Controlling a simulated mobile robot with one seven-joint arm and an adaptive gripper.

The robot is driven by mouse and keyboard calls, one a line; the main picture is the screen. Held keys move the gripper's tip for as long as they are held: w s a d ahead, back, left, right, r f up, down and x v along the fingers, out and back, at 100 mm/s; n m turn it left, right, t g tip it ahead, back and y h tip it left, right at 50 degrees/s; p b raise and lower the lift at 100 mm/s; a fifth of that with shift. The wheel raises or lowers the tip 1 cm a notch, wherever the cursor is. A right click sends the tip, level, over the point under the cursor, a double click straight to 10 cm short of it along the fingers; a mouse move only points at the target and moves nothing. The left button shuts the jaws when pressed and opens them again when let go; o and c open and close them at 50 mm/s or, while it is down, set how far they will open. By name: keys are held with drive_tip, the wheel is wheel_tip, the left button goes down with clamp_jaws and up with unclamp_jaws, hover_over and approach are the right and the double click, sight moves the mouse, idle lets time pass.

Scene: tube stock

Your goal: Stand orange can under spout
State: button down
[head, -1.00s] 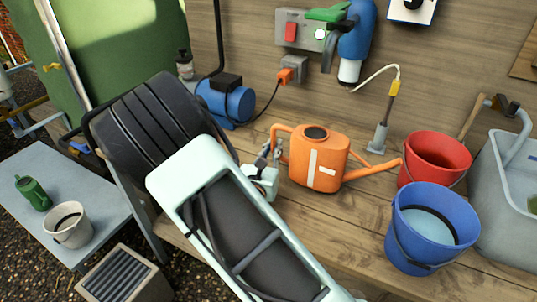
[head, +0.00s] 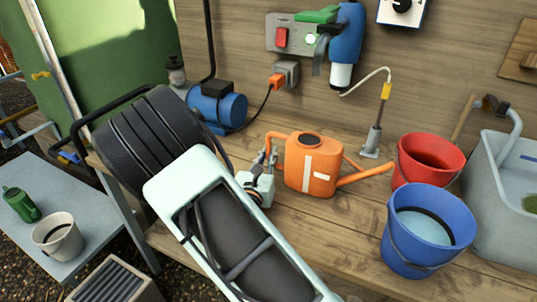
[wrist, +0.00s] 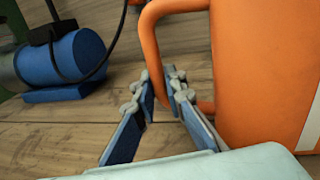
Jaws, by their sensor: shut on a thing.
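The orange can (head: 312,165) has a white stripe and a long pouring tube pointing right. It looks roughly upright over the wooden bench; I cannot tell if its base touches. My gripper (head: 270,158) is at the handle on its left side. In the wrist view my gripper (wrist: 163,88) has its fingers close together at the handle of the can (wrist: 255,60), partly hiding the handle's lower end. A blue wall unit with a green lever and a grey spout (head: 320,58) is above and behind the can. A thin curved white spout (head: 386,78) stands on the bench to its right.
A red bucket (head: 429,158) and a blue bucket (head: 425,258) stand to the right, beside a grey sink (head: 490,215). A blue pump (head: 217,107) sits behind my arm, and it shows in the wrist view (wrist: 75,55). Bare bench lies in front of the can.

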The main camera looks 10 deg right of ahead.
drive_tip(key=shift+f, duration=0.15)
drive_tip(key=c, duration=1.9)
unclamp_jaws()
drive_tip(key=v, duration=1.2)
